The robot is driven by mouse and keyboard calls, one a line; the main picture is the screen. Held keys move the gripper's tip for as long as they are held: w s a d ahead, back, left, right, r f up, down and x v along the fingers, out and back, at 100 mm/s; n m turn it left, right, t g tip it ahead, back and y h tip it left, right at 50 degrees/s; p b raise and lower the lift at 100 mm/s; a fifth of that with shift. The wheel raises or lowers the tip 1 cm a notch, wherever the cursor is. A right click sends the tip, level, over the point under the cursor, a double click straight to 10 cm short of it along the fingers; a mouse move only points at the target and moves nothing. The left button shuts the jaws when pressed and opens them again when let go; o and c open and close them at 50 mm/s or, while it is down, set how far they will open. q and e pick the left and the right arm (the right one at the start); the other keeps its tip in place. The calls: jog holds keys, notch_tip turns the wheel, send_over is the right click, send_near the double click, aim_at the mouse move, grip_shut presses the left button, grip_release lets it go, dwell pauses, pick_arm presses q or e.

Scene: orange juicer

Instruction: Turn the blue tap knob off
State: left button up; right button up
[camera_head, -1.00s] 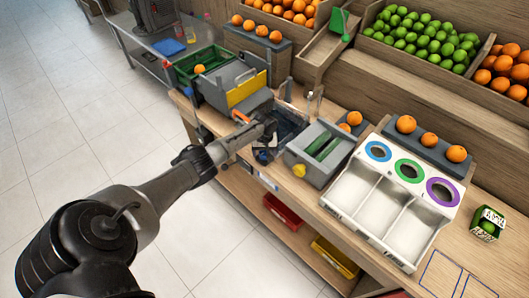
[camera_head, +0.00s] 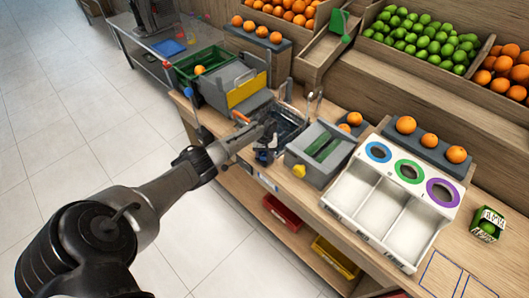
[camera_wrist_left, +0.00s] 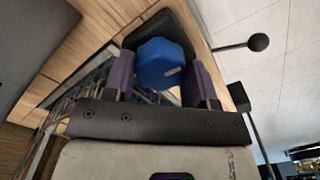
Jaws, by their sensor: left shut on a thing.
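The blue tap knob (camera_wrist_left: 160,63) shows large in the left wrist view, between the two purple-padded fingers of my left gripper (camera_wrist_left: 165,80). The fingers are shut on it, one on each side. In the head view my left gripper (camera_head: 266,150) is at the front edge of the counter, by the clear juice tank (camera_head: 289,126). The wrist and fingers largely hide the knob there. The tap body behind the knob is not clear. My right gripper is not in view.
A grey box with green inserts (camera_head: 318,155) and a yellow knob (camera_head: 299,171) stand just right of my gripper. The white three-compartment sorter (camera_head: 345,190) is farther right. A small blue ball-topped post (camera_head: 188,92) stands at the left. The floor in front is clear.

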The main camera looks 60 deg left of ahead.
pick_arm(q)
jog(key=m, duration=0.3)
jog(key=shift+p, duration=0.4)
jog(key=m, duration=0.4)
jog(key=shift+m, duration=0.4)
jog(key=m, duration=0.4)
jog(key=shift+m, duration=0.3)
jog(key=m, duration=0.5)
jog(key=shift+m, duration=0.3)
jog(key=o, duration=0.9)
